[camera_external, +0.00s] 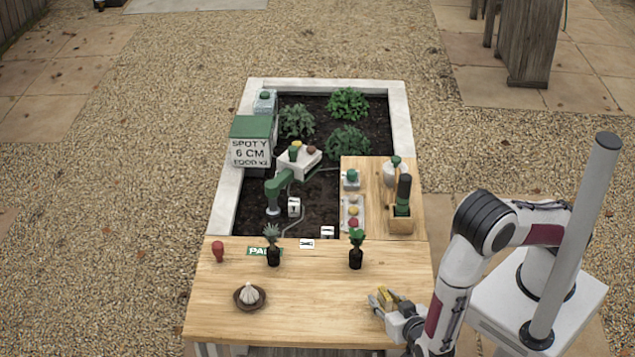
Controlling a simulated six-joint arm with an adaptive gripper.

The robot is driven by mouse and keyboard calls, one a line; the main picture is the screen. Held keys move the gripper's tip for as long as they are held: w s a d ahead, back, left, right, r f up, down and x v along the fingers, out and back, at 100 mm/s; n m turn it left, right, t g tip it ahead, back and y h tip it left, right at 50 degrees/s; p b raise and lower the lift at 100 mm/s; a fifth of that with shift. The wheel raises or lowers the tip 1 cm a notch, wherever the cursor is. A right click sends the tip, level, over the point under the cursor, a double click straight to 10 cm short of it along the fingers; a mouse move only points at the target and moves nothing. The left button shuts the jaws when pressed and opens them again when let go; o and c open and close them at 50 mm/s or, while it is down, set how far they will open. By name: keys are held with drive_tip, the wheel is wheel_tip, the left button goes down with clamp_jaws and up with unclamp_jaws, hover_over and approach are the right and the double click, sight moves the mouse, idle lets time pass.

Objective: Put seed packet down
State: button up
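My gripper (380,302) is at the right part of the front wooden table (320,310), low over its top. A small yellow-brown piece, which looks like the seed packet (387,297), stands between its fingers. The fingers appear closed on it. The gripper partly hides the packet, and I cannot tell whether the packet touches the table.
Two potted seedlings (273,250) (356,256) stand at the table's back edge. A brown dish with a garlic-like bulb (249,294) and a red object (218,251) are at left. The table's middle front is clear. A wooden holder (401,220) stands behind.

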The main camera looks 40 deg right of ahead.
drive_tip(key=shift+s+r, duration=0.1)
drive_tip(key=shift+r, duration=0.1)
drive_tip(key=shift+v, duration=5.9)
drive_tip(key=shift+a, duration=0.1)
